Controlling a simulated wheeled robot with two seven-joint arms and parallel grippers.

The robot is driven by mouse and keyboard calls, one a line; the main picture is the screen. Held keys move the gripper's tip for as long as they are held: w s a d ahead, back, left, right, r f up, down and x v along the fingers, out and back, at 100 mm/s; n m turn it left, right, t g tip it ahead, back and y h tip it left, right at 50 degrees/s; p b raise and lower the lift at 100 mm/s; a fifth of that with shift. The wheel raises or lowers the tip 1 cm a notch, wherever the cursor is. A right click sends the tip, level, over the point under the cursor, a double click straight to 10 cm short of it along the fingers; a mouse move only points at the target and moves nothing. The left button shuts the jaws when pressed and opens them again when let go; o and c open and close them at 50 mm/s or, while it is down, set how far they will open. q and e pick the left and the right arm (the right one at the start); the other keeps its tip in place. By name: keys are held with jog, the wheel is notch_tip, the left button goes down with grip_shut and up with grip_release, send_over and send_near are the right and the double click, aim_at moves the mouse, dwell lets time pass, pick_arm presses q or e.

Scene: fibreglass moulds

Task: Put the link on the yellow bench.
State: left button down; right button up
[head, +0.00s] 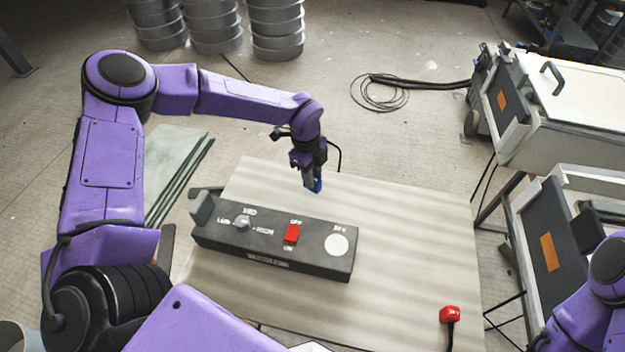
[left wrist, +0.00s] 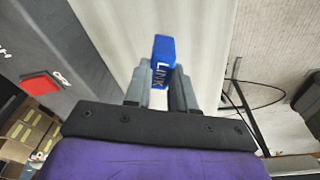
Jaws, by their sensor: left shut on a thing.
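The link is a small blue block (left wrist: 163,48) with white "LINK" lettering in the left wrist view. It stands between the two grey fingers of my left gripper (left wrist: 160,88), which is shut on it. In the head view the blue link (head: 316,185) shows at the tip of my left gripper (head: 311,176), over the far part of a pale wooden bench top (head: 420,240), behind a black control box. I cannot tell its exact height above the top. No bench that is clearly yellow is in view. My right gripper is not in view; only part of that arm shows.
The black control box (head: 200,238) has a dial, a red switch (head: 292,233) and a white disc. A red plug (head: 450,314) lies at the front right. White-topped machines (head: 570,90) stand right, a coiled cable (head: 380,95) behind. The bench's right middle is clear.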

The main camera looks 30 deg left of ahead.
pick_arm(q)
jog(key=shift+w+a+f, duration=0.15)
jog(key=shift+f, duration=1.65)
jog(key=c, duration=0.9)
grip_release()
jog(key=shift+f, duration=0.1)
jog(key=shift+c, duration=0.2)
jog(key=shift+r, duration=0.35)
jog(key=r, duration=0.3)
jog(key=a+r, duration=0.1)
jog(key=r, duration=0.3)
jog(key=r+b, duration=0.1)
jog(key=r, duration=0.3)
jog(key=shift+w+a+r, duration=0.15)
jog(key=shift+a+r, duration=0.1)
jog(key=shift+a, duration=0.1)
